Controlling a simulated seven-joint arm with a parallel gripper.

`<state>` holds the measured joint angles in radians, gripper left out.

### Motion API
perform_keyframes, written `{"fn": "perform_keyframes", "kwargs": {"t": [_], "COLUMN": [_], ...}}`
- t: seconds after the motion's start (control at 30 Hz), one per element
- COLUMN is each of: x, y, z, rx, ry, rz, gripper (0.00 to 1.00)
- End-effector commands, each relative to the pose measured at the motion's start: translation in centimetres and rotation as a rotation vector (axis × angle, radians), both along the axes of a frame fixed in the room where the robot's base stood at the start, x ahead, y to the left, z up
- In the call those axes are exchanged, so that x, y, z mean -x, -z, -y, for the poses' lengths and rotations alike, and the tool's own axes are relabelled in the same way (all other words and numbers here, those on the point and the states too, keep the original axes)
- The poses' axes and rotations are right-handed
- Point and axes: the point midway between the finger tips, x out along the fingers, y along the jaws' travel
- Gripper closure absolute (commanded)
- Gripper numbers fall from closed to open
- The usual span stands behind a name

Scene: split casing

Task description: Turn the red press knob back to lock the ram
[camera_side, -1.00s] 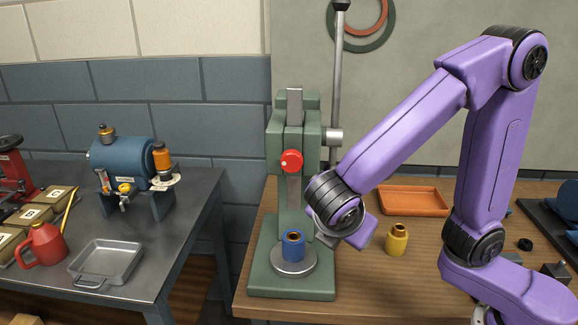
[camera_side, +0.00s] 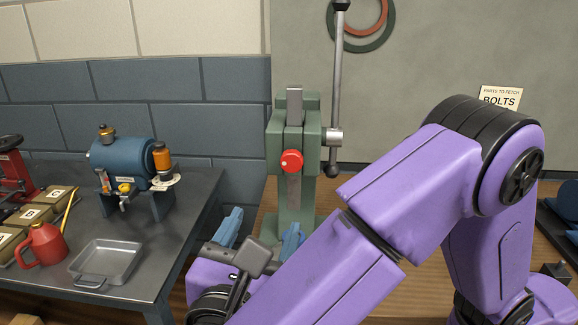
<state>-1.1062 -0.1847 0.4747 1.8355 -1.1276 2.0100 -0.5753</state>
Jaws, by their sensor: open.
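The red press knob (camera_side: 292,161) sits on the front of the green press (camera_side: 309,140), with a small pale mark on its face. The grey ram (camera_side: 294,190) shows below the knob, inside the green column. My gripper (camera_side: 260,236) is open, its two blue fingers apart and pointing up in the picture. It is in front of the lower press, below the knob and not touching it. My gripper and arm hide the press base and whatever stands on it.
The press's long lever (camera_side: 337,80) stands upright at its right. At left, a dark bench (camera_side: 190,215) holds a blue motor-like machine (camera_side: 122,162), a red can (camera_side: 45,243) and a metal tray (camera_side: 105,262). A BOLTS sign (camera_side: 499,98) is at the back right.

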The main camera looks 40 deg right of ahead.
Motion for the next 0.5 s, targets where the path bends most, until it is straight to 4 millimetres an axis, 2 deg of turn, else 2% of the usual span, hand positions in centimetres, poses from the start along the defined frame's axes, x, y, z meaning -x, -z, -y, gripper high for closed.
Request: {"fn": "perform_keyframes", "kwargs": {"t": [0.27,0.5], "x": [-1.6,-4.4], "y": [-0.1,-0.1], "z": [2.1,5.7], "rx": [0.001,0.001], "ry": [0.005,0.008], "rz": [0.002,0.000], "gripper": [0.33,0.33]}}
